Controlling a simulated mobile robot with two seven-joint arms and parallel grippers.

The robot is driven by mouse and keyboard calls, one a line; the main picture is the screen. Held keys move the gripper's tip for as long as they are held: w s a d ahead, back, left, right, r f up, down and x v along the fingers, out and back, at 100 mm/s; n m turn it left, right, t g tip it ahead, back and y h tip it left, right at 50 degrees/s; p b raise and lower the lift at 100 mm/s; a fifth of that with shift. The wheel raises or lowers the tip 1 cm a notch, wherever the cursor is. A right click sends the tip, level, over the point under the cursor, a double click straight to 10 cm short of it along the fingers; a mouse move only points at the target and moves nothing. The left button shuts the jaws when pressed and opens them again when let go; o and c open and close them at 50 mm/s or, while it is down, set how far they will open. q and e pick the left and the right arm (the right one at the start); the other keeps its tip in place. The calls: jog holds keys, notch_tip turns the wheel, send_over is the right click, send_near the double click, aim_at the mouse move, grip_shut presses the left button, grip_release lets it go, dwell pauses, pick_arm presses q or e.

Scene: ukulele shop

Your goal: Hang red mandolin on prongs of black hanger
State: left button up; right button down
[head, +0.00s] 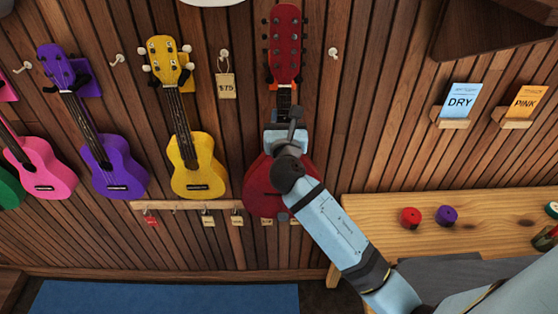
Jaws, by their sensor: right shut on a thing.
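The red mandolin (265,192) hangs upright in front of the slatted wall, its red headstock (286,42) at the top and its round body below. My right gripper (284,122) is shut on the mandolin's neck, just below the headstock. My gripper and forearm hide part of the neck and body. I cannot tell whether the neck rests on the prongs. My left gripper is not in view.
Yellow (197,165), purple (118,168) and pink (45,168) ukuleles hang to the left. White pegs (333,53) and a price tag (226,86) are beside the headstock. A wooden table (390,240) with red and purple round items stands at right.

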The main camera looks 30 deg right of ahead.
jog(key=shift+r+v, duration=0.2)
jog(key=shift+v, duration=0.7)
jog(key=shift+r+v, duration=0.15)
jog(key=shift+v, duration=0.7)
jog(key=shift+r+v, duration=0.2)
jog(key=shift+v, duration=0.7)
jog(key=shift+s, duration=0.1)
